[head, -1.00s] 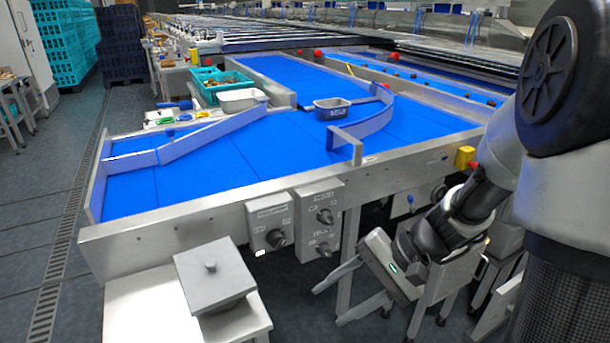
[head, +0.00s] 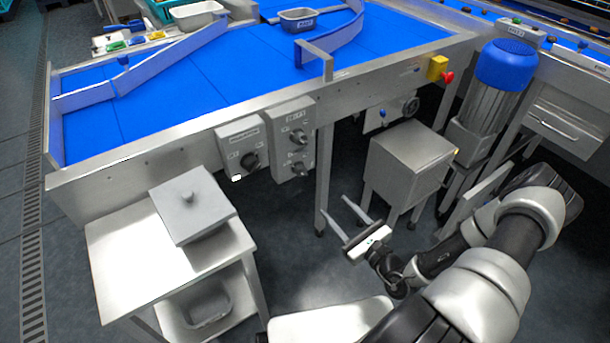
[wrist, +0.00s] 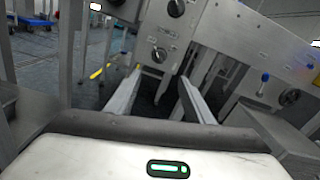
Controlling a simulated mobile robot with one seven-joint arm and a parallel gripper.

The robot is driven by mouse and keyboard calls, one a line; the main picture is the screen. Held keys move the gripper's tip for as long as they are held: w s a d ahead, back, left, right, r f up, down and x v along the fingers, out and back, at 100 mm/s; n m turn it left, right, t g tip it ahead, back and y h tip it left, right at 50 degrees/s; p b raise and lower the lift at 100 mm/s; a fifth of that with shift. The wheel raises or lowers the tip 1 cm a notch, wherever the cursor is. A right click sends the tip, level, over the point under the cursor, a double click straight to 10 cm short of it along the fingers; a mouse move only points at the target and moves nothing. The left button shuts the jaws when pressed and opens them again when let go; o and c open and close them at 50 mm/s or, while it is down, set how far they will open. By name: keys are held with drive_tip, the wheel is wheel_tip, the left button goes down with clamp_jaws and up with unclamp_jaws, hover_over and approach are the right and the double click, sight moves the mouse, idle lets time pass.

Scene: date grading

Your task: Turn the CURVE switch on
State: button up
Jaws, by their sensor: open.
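Two grey switch boxes are fixed to the front of the blue conveyor. The left box (head: 241,147) has one dark knob (head: 250,161). The right box (head: 290,140) has an upper knob (head: 298,137) and a lower knob (head: 300,168). The labels are too small to read, so I cannot tell which knob is CURVE. My gripper (head: 334,204) is open and empty, below and to the right of the right box, apart from it. In the wrist view, the right box's lower knob (wrist: 159,55) shows just beyond the fingertips (wrist: 160,73), with the upper knob (wrist: 176,8) above.
A conveyor leg (head: 322,175) stands beside my gripper. A metal cabinet (head: 408,165) and a blue-topped motor (head: 505,66) stand to the right. A yellow-red switch (head: 438,68) is on the frame.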

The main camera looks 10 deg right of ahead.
sight(304, 174)
drive_tip(key=b+x, duration=0.3)
drive_tip(key=x, duration=1.3)
drive_tip(key=shift+w+a+r, duration=0.1)
drive_tip(key=shift+w+a, duration=0.1)
drive_tip(key=shift+w, duration=0.1)
drive_tip(key=c, duration=1)
